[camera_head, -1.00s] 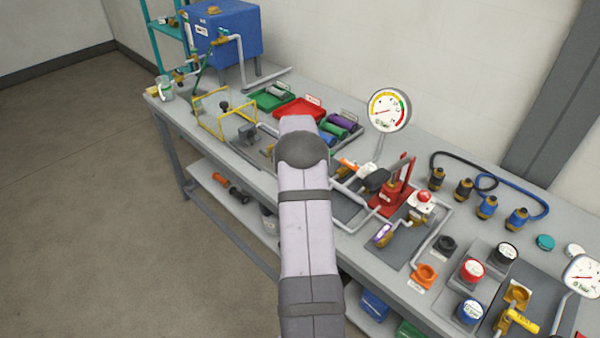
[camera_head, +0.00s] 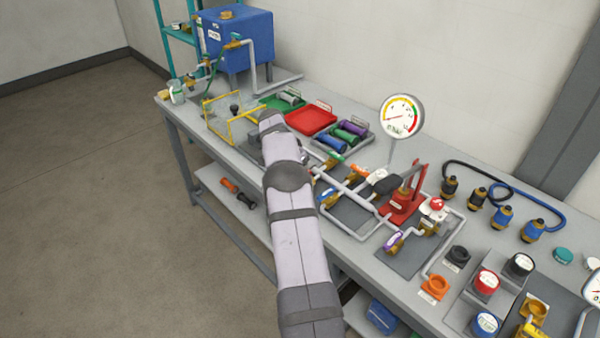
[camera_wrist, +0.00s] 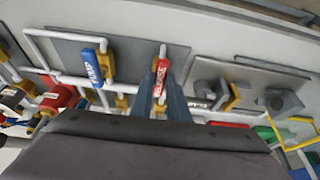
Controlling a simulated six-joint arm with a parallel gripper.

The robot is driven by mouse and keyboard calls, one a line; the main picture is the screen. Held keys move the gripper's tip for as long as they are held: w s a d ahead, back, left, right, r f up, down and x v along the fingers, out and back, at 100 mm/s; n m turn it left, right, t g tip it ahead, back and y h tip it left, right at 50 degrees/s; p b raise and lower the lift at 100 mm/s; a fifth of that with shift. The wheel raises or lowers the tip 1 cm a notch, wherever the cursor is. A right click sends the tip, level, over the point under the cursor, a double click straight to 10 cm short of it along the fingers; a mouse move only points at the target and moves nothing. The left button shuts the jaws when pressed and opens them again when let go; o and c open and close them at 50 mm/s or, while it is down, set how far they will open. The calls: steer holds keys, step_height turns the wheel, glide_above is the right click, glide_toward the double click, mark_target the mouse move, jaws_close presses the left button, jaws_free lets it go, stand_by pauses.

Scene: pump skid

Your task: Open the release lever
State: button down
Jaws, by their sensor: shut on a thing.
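A lever with a red handle (camera_wrist: 161,76) and white lettering, too small to read, stands on a brass-coloured valve fitting at the centre of the wrist view. My gripper (camera_wrist: 162,96) has its two fingers on either side of the red handle, shut on it. In the head view my own arm hides the gripper and this lever.
A blue-handled valve (camera_wrist: 92,68) stands left of the red handle in the wrist view. A yellow frame (camera_head: 230,132), a red tray (camera_head: 311,121), a gauge (camera_head: 401,116) and a red hand pump (camera_head: 404,203) stand on the grey bench. Pipes run close around.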

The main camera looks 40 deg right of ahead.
steer(key=shift+w, duration=0.1)
stand_by(0.3)
steer(key=c, duration=1.7)
jaws_free()
steer(key=shift+b+v, duration=1.2)
steer(key=shift+v, duration=2.5)
